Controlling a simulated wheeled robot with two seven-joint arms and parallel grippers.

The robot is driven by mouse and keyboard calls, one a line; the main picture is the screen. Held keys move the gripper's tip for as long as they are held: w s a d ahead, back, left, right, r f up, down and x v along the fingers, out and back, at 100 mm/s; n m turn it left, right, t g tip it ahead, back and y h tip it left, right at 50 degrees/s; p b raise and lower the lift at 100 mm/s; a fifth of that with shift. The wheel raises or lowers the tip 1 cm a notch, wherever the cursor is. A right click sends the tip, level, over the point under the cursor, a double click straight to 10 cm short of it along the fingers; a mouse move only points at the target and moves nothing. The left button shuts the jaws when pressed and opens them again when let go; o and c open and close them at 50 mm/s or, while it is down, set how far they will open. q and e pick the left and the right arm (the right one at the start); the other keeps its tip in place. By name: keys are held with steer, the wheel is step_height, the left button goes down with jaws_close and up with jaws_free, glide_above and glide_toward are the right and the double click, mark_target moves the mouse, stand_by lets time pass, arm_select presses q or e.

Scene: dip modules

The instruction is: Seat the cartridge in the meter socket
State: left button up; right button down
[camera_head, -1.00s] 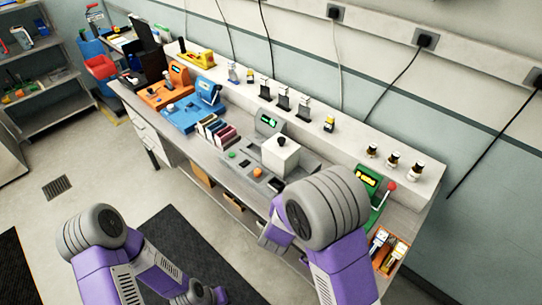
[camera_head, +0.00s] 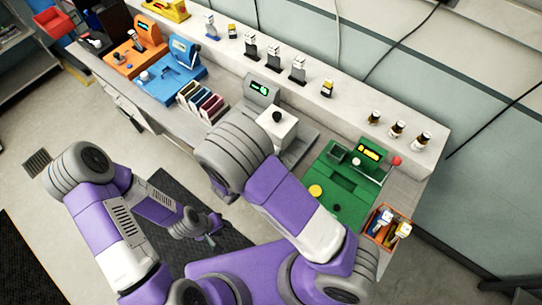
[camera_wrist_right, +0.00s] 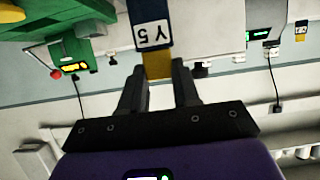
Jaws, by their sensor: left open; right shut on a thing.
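In the right wrist view, my right gripper (camera_wrist_right: 158,75) is shut on a cartridge (camera_wrist_right: 153,25) with a dark blue and white label reading Y5 and a yellow part between the fingers. In the head view, the right arm hides this gripper and the cartridge. The green meter (camera_head: 345,185) has a lit display and a red knob; it also shows in the wrist view (camera_wrist_right: 85,25). The held cartridge is apart from it. The grey meter (camera_head: 262,90) also has a lit display. I cannot make out which opening is the socket. My left gripper (camera_head: 206,236) is open, low over the floor mat.
An orange bin (camera_head: 371,236) with cartridge-like pieces stands right of the green meter. A white block (camera_head: 272,135) with a black knob, a card rack (camera_head: 203,103), a blue unit (camera_head: 170,77) and an orange unit (camera_head: 135,58) fill the bench. Small bottles (camera_head: 397,129) line the back ledge.

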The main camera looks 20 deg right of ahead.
steer(key=shift+w+f, duration=0.1)
steer(key=shift+f, duration=1.8)
steer(key=shift+f, duration=0.2)
steer(key=c, duration=0.8)
jaws_free()
steer(key=shift+r, duration=0.1)
steer(key=shift+r, duration=0.2)
steer(key=v, duration=1.2)
